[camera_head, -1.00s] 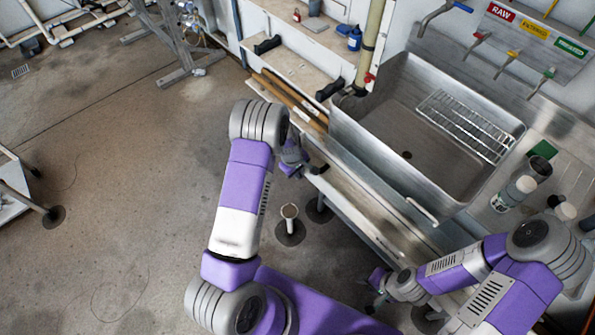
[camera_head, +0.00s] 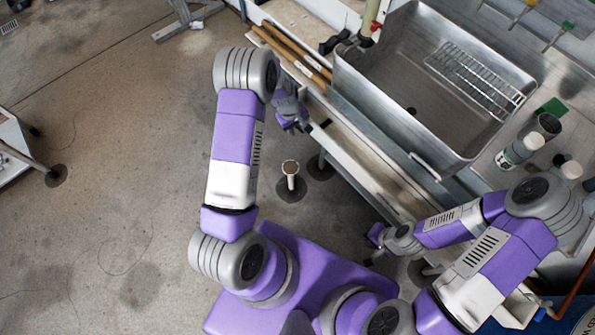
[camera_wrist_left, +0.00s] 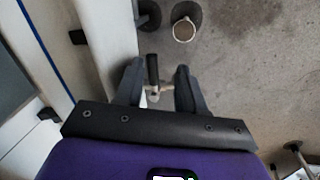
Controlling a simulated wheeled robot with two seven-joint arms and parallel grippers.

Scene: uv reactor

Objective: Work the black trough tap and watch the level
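In the left wrist view, a tap with a black lever (camera_wrist_left: 152,70) and a metal body shows between the fingertips of my left gripper (camera_wrist_left: 157,80). The fingers are apart, with gaps on both sides of the lever. In the head view my left gripper (camera_head: 291,122) hangs beside the front edge of the long bench trough (camera_head: 350,152); I cannot make out the tap there. No water level is readable. My right gripper (camera_head: 374,240) is low near the bench's near end, small and partly hidden by its wrist; its finger opening is unclear.
A steel sink (camera_head: 400,130) with a wire rack (camera_head: 475,80) sits above the trough. Bottles (camera_head: 520,150) stand right of the sink.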

